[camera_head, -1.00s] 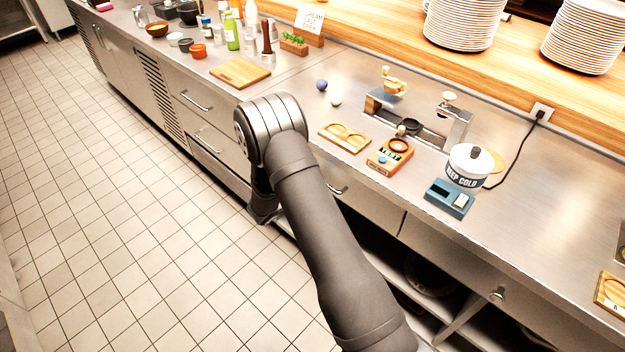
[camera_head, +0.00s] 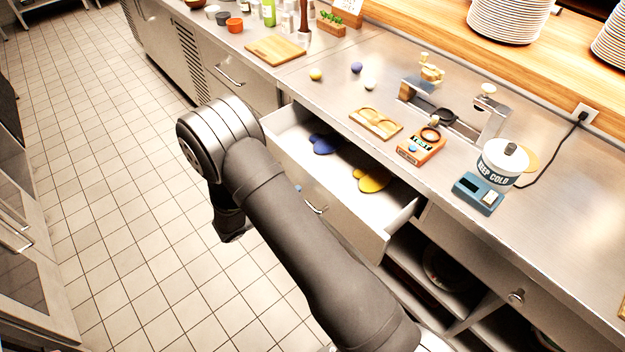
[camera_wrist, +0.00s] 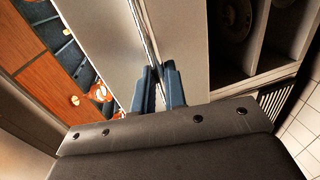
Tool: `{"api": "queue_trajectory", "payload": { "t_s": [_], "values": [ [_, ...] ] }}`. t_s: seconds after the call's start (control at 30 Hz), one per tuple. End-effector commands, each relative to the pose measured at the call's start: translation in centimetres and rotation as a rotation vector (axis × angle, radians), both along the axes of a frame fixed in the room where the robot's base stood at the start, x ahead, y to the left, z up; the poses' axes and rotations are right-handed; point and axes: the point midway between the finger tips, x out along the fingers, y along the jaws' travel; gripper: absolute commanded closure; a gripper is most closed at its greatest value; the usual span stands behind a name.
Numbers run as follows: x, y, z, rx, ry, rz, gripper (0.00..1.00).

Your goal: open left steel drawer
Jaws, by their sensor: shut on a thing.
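The left steel drawer (camera_head: 335,210) stands pulled well out from under the counter in the head view. Its white inside shows a blue item (camera_head: 324,144) and a yellow item (camera_head: 372,180). Part of its metal handle (camera_head: 316,208) shows on the front face. My arm hides most of my gripper in the head view. In the wrist view my gripper's blue fingers (camera_wrist: 160,70) are close together, shut on the drawer handle, with the long edge of the drawer front running away from them.
On the counter above stand a wooden tray (camera_head: 376,123), an orange device (camera_head: 421,147), a blue device (camera_head: 478,193) and a white lidded pot (camera_head: 502,163). Open shelves (camera_head: 440,268) lie right of the drawer. The tiled floor (camera_head: 120,200) at left is clear.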

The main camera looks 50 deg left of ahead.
Motion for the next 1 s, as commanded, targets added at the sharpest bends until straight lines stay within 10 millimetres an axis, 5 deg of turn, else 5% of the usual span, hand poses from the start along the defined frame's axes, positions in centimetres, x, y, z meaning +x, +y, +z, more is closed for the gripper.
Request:
{"api": "queue_trajectory", "payload": {
  "t_s": [0.5, 0.7, 1.0],
  "values": [
    [-13.5, 0.0, 0.0, 0.001, 0.000, 0.003, 1.00],
    [-16.5, 0.0, 0.0, 0.000, -0.001, 0.002, 1.00],
    [-18.3, 0.0, 0.0, 0.000, 0.000, 0.000, 1.00]
  ]
}}
